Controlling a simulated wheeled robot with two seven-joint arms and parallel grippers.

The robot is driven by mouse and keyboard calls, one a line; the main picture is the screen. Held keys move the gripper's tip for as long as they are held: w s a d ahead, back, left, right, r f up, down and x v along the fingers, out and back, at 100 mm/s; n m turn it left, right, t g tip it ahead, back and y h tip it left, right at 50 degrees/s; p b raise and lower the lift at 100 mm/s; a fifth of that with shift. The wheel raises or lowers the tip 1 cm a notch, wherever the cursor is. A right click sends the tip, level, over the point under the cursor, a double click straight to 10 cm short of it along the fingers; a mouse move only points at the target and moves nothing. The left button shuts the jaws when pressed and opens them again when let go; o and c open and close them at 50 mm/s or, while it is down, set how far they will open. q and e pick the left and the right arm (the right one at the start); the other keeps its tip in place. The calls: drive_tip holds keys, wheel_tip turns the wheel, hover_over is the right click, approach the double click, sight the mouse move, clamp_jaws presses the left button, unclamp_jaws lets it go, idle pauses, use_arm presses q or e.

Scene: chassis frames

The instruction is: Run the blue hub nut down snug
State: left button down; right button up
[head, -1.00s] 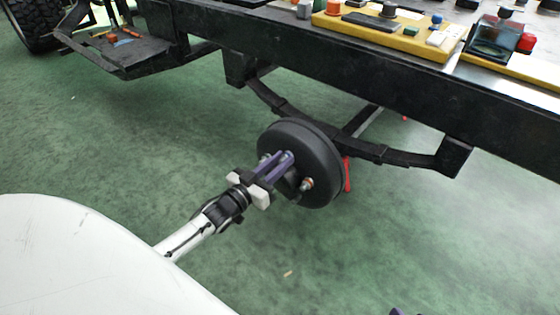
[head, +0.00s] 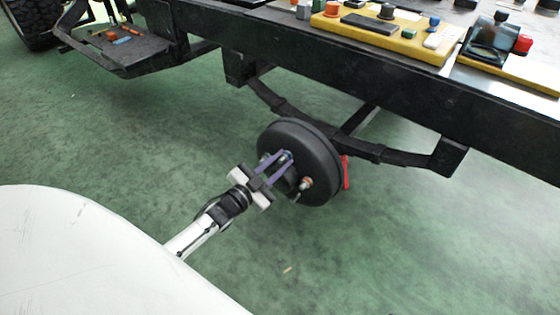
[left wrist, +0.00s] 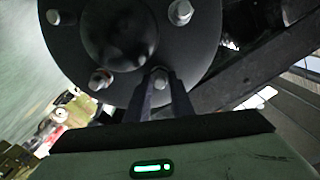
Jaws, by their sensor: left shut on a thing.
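The black round hub (head: 318,160) hangs at the end of the axle under the chassis frame, and it also fills the top of the left wrist view (left wrist: 75,45). My left gripper (head: 284,158) reaches its face from the lower left. Its two purple fingers are shut on the blue hub nut (head: 288,154), which is mostly hidden between the tips. In the left wrist view a small nut end (left wrist: 160,77) shows between the dark fingers. Another stud with an orange-brown nut (head: 306,183) sits beside it on the hub face. My right gripper is not in view.
The black chassis rail (head: 330,85) and leaf spring (head: 400,157) run above and behind the hub. A yellow tray (head: 385,38) with parts stands on top. A dark side shelf (head: 115,50) holds small items at upper left. The green floor is open below.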

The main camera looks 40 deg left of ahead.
use_arm(q)
drive_tip(key=shift+s+f, duration=0.1)
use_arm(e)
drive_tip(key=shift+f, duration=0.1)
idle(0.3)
use_arm(q)
drive_tip(key=c, duration=1.5)
unclamp_jaws()
drive_tip(key=shift+c, duration=0.2)
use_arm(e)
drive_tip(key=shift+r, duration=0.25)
use_arm(q)
drive_tip(key=shift+s, duration=0.3)
drive_tip(key=s+p, duration=0.3)
drive_tip(key=s, duration=0.6)
drive_tip(key=shift+s+a, duration=0.35)
drive_tip(key=shift+a, duration=0.05)
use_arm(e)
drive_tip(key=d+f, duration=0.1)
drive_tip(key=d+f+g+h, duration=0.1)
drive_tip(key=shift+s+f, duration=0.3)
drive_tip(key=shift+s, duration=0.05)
